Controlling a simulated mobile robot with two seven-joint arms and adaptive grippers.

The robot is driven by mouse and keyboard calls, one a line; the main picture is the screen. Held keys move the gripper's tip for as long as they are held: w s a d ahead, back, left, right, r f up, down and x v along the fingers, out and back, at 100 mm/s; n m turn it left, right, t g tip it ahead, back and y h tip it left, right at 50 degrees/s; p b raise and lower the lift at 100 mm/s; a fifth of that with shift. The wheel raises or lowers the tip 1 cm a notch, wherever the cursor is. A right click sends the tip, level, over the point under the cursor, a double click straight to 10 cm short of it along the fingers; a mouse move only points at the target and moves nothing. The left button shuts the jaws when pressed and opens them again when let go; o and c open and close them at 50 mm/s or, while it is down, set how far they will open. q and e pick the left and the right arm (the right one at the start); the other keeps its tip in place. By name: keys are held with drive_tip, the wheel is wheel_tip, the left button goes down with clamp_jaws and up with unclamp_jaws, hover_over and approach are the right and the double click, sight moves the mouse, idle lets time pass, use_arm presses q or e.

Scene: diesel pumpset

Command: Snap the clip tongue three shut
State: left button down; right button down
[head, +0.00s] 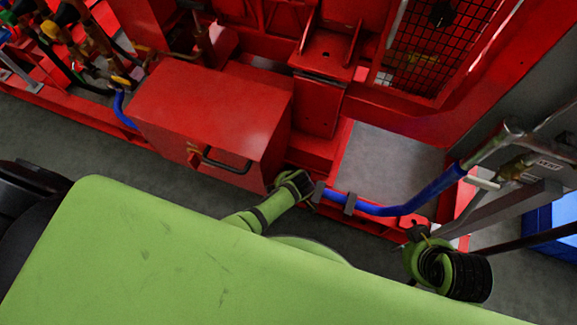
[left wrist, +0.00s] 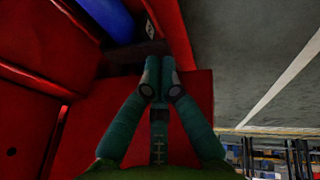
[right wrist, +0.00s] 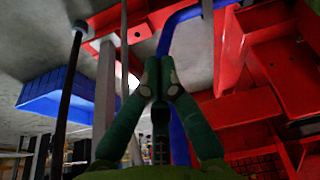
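A blue hose (head: 400,208) runs along the red base frame. Two dark grey clips sit on it, one at the hose's left end (head: 318,192) and one a little to the right (head: 350,204). I cannot tell which is clip three or whether its tongue is open. My left gripper (head: 303,181) is beside the left-end clip. Its fingers (left wrist: 160,72) are together with nothing seen between them, and the hose (left wrist: 110,18) shows beyond. My right gripper (head: 416,232) is low near the hose's right part. Its fingers (right wrist: 158,72) are together and look empty.
A red box (head: 212,115) with a dark handle stands left of my left gripper. Grey posts (head: 490,200) and a blue crate (head: 553,225) stand at the right. Grey floor shows inside the frame.

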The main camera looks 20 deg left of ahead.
use_arm(q)
drive_tip(key=shift+f, duration=0.15)
use_arm(e)
drive_tip(key=shift+w+a+r+t, duration=0.15)
drive_tip(key=shift+w+t, duration=0.25)
drive_tip(key=shift+w, duration=0.2)
